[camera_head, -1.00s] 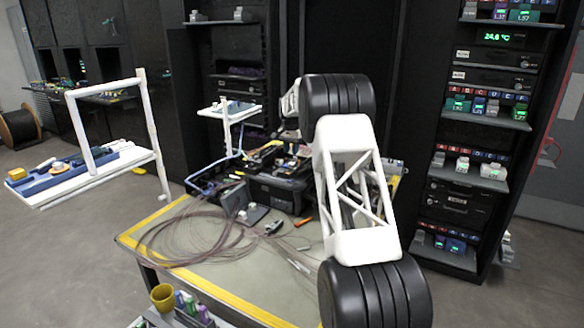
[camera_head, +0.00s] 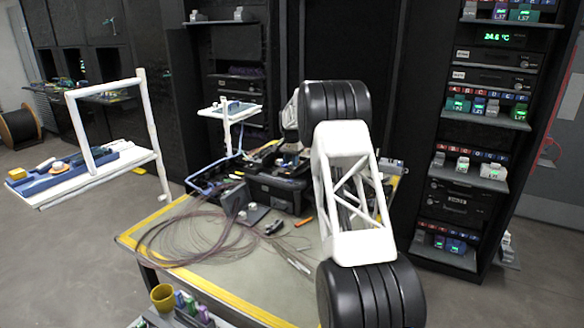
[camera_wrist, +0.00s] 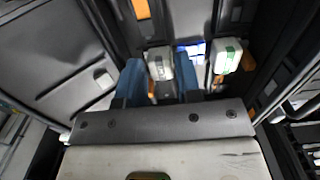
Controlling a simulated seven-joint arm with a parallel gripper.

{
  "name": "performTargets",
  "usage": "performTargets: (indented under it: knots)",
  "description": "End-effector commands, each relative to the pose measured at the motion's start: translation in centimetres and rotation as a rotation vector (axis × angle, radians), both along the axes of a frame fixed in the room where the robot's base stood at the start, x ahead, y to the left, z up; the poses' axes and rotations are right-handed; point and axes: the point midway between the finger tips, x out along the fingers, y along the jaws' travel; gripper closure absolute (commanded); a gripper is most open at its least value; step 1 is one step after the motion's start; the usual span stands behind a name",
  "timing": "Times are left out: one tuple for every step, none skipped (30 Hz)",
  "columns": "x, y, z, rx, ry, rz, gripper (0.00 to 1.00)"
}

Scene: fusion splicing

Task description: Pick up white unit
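In the wrist view, a pale white-grey unit (camera_wrist: 160,66) with a small dark label lies between the two blue fingers of my gripper (camera_wrist: 158,78). The fingers stand apart on either side of it, with gaps visible, so the gripper looks open. A second white unit with a green label (camera_wrist: 228,56) is to the right, outside the fingers. In the head view, my arm hides most of the gripper, which is over the black open case (camera_head: 277,190) at the back of the table.
The table (camera_head: 250,280) bears coiled fibres and small tools left of my arm. A rack at right holds small white units (camera_head: 493,171) on its shelves. A white stand (camera_head: 95,180) with a blue tray is at left. A yellow cup (camera_head: 162,297) is at the front.

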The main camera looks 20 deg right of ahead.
Motion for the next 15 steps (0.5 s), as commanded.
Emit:
performTargets:
  knots:
    - [0.0,0.0,-0.45,0.0,0.0,0.0,0.68]
    - [0.0,0.0,-0.63,-0.001,-0.001,0.0,0.68]
    - [0.01,0.0,-0.83,0.0,-0.001,0.0,0.68]
    - [0.01,0.0,-0.95,0.0,-0.001,0.0,0.68]
    - [0.01,0.0,-1.03,0.0,-0.001,0.0,0.68]
    - [0.01,0.0,-1.1,0.0,-0.001,0.0,0.68]
    - [0.01,0.0,-1.12,0.0,-0.001,0.0,0.68]
    - [0.01,0.0,-1.14,0.0,-0.001,0.0,0.68]
    - [0.01,0.0,-1.13,0.0,-0.001,0.0,0.68]
    - [0.01,0.0,-1.13,0.0,-0.001,0.0,0.68]
    - [0.01,0.01,-1.13,0.0,-0.001,0.0,0.68]
    - [0.01,0.01,-1.13,0.0,-0.001,0.0,0.68]
    - [0.01,0.01,-1.13,0.0,-0.001,0.0,0.68]
    - [0.01,0.01,-1.13,0.0,-0.001,0.0,0.68]
    - [0.0,0.0,-1.13,0.0,-0.001,0.0,0.68]
